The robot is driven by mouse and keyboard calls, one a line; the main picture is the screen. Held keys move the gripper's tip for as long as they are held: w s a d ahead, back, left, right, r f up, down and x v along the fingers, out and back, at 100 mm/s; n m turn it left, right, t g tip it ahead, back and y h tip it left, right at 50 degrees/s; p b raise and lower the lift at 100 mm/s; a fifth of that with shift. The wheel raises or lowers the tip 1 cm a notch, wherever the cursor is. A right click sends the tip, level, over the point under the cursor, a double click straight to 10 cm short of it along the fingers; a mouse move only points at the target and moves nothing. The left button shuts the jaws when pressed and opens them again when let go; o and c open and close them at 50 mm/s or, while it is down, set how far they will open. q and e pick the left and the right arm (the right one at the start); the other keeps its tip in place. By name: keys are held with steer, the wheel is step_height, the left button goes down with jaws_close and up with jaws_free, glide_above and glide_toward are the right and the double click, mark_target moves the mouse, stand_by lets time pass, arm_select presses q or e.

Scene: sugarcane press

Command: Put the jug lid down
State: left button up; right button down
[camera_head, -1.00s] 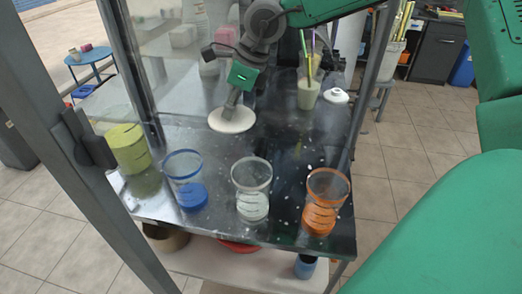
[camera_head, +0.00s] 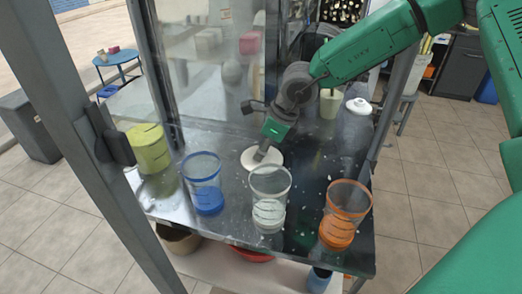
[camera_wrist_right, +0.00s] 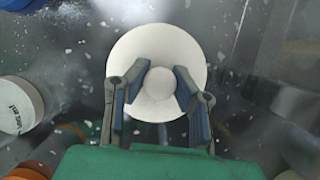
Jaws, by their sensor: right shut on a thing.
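The jug lid (camera_head: 274,160) is a white disc with a round knob, low over or on the metal table (camera_head: 316,240) behind the clear cup. My right gripper (camera_head: 262,154) reaches down to it from above. In the right wrist view the gripper (camera_wrist_right: 158,88) is shut on the knob of the lid (camera_wrist_right: 135,50), one finger on each side. I cannot tell whether the lid touches the table. The jug (camera_head: 330,103) stands farther back, partly behind my right arm. My left gripper is not in view.
Blue (camera_head: 203,180), clear (camera_head: 270,197) and orange (camera_head: 345,213) cups stand along the front edge, close to the lid. A yellow-green container (camera_head: 148,148) is at left. A small white lidded item (camera_head: 359,106) sits at back right. A frame post (camera_head: 85,135) rises at left.

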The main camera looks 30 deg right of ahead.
steer(key=shift+d, duration=0.15)
steer(key=c, duration=1.4)
jaws_free()
steer(key=shift+o, duration=0.2)
steer(key=shift+r, duration=0.1)
steer(key=shift+r, duration=0.2)
steer(key=p+v, duration=0.1)
steer(key=v, duration=1)
steer(key=shift+s+r+p, duration=0.2)
steer(key=shift+r+p, duration=0.05)
steer(key=shift+p, duration=0.1)
steer(key=shift+f, duration=0.1)
